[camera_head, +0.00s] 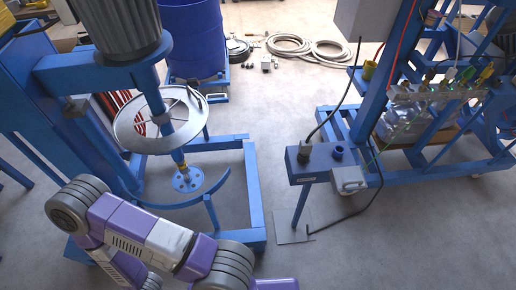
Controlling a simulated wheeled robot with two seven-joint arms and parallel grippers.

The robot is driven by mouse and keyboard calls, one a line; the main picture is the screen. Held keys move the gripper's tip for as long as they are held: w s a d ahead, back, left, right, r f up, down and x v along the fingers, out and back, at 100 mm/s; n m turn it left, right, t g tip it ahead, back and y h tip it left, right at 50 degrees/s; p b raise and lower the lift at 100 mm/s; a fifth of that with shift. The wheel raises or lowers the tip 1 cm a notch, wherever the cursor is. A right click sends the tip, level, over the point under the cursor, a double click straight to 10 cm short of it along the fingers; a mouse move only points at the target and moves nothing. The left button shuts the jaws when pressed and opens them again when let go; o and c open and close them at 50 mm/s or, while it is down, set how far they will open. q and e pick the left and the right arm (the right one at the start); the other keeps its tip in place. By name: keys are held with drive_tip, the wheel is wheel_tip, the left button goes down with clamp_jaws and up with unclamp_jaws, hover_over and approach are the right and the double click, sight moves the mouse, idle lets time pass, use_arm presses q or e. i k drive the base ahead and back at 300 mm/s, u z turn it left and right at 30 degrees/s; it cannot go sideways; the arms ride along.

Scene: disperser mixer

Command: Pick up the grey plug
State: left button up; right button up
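A blue control box (318,165) stands on a post at the centre right. A dark grey plug-like connector (304,152) sits on its top left, with a black cable rising from it. A light grey plug-like piece (348,179) is on the box's lower right side. I cannot tell which of the two is the grey plug. A round blue socket (337,153) is on top of the box. A purple and white arm of mine crosses the lower left, well apart from the box. Neither gripper can be seen.
A blue mixer frame (252,185) with a silver ring guard (150,125) stands at the left. A blue wheeled rack (430,175) with hoses is at the right. Coiled hoses (290,45) and a blue drum (190,40) are at the back. The floor between is mostly clear.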

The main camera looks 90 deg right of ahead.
sight(305, 149)
drive_tip(key=i, duration=0.4)
drive_tip(key=z, duration=3.05)
